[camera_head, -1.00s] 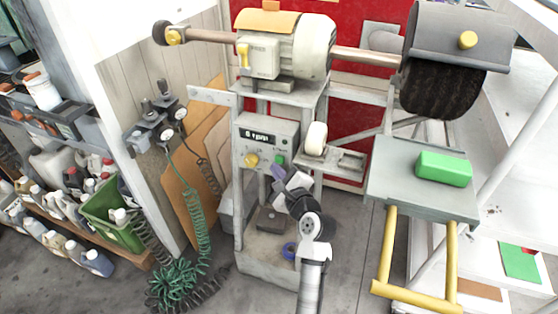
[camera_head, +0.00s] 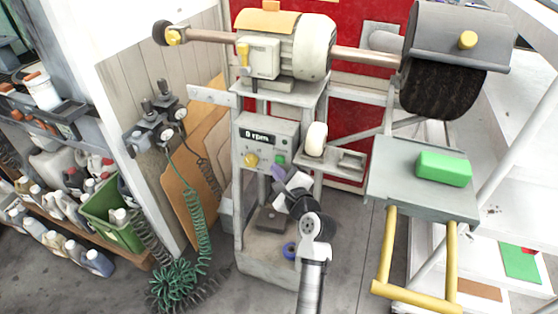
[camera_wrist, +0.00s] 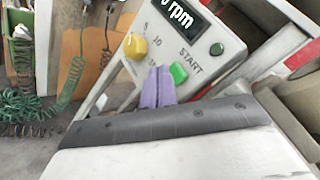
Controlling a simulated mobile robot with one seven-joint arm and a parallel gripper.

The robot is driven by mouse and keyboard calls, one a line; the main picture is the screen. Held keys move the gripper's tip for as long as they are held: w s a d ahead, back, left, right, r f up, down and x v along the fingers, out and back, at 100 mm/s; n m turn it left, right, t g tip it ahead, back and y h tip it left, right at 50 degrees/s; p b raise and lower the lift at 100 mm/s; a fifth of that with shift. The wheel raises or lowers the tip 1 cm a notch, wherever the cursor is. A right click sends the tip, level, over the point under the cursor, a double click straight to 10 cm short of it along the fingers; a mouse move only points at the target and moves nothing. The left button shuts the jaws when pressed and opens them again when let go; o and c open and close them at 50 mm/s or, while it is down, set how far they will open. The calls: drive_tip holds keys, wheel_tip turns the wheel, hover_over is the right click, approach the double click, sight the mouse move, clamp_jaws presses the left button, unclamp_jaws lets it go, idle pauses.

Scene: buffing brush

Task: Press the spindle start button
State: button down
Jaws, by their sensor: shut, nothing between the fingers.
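The control panel (camera_head: 268,136) on the machine's stand has a display reading 0 rpm (camera_head: 257,137), a yellow knob (camera_head: 251,160) and a green START button (camera_head: 280,160). In the wrist view the green button (camera_wrist: 179,73) sits beside the word START, right of the yellow knob (camera_wrist: 135,46). My gripper (camera_wrist: 158,82) has purple fingers, shut together and empty. In the wrist view the fingertips appear just left of and below the green button. In the head view my gripper (camera_head: 277,170) is just below the panel's lower edge near the button. I cannot tell whether the fingertips touch the panel.
A motor (camera_head: 288,48) with a long shaft and a dark brush (camera_head: 440,88) stands above the panel. A small shelf (camera_head: 352,160) with a white roller (camera_head: 316,139) is right of the panel. A grey table (camera_head: 397,182) bears a green block (camera_head: 443,169). Green coiled hoses (camera_head: 195,215) hang left.

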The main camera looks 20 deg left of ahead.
drive_tip(key=shift+w, duration=0.15)
drive_tip(key=shift+w+d+r, duration=0.1)
drive_tip(key=shift+w+r, duration=0.05)
drive_tip(key=shift+r, duration=0.1)
drive_tip(key=shift+w+d+r+p, duration=0.35)
drive_tip(key=shift+w+r+p, duration=0.1)
drive_tip(key=shift+w, duration=0.1)
idle(1.4)
drive_tip(key=shift+r+p, duration=0.2)
drive_tip(key=shift+p, duration=0.2)
drive_tip(key=shift+f, duration=0.1)
drive_tip(key=s, duration=0.1)
drive_tip(key=s+p, duration=0.1)
drive_tip(key=s, duration=0.1)
drive_tip(key=s+f, duration=0.1)
drive_tip(key=shift+s+a+f+p, duration=0.1)
drive_tip(key=shift+s+a+p, duration=0.2)
drive_tip(key=shift+a, duration=0.1)
